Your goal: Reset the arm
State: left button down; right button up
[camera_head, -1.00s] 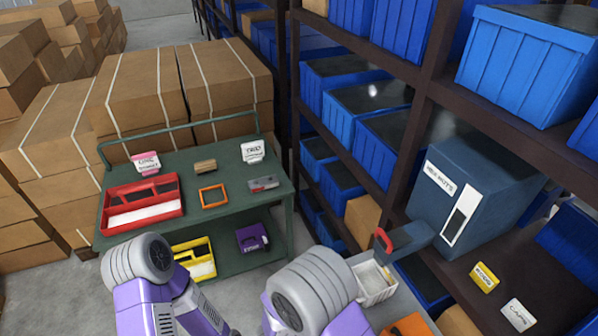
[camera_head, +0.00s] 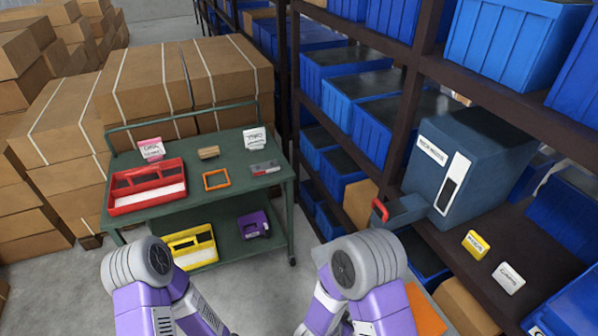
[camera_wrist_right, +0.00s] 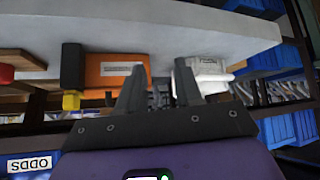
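My right arm (camera_head: 365,270), purple with a grey joint, is at the bottom centre-right of the head view. Its gripper is out of sight there. In the right wrist view the right gripper (camera_wrist_right: 159,88) has its two dark fingers apart, with nothing seen held between them. My left arm (camera_head: 140,275) is at the bottom left of the head view, bent low. The left gripper is not seen in either current view.
A green cart (camera_head: 200,205) carries a red tray (camera_head: 146,204) and small items. A shelf at right holds a blue-grey bin (camera_head: 475,175) with an open drawer (camera_head: 400,210). An orange box (camera_wrist_right: 116,71) and a white item (camera_wrist_right: 205,75) appear beyond the right gripper.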

notch_tip(320, 180, down, 10)
jog(key=s+a+n+g+y+b, duration=0.1)
jog(key=s+n+g+y+b, duration=0.15)
jog(key=y, duration=0.25)
jog(key=s+a+f+n+g+y+b, duration=0.2)
jog(key=s+f+n+g+y+b, duration=0.1)
jog(key=s, duration=0.5)
jog(key=shift+s+a+f+y, duration=0.25)
jog(key=shift+f+y, duration=0.3)
jog(key=shift+y, duration=0.55)
jog(key=shift+n, duration=0.25)
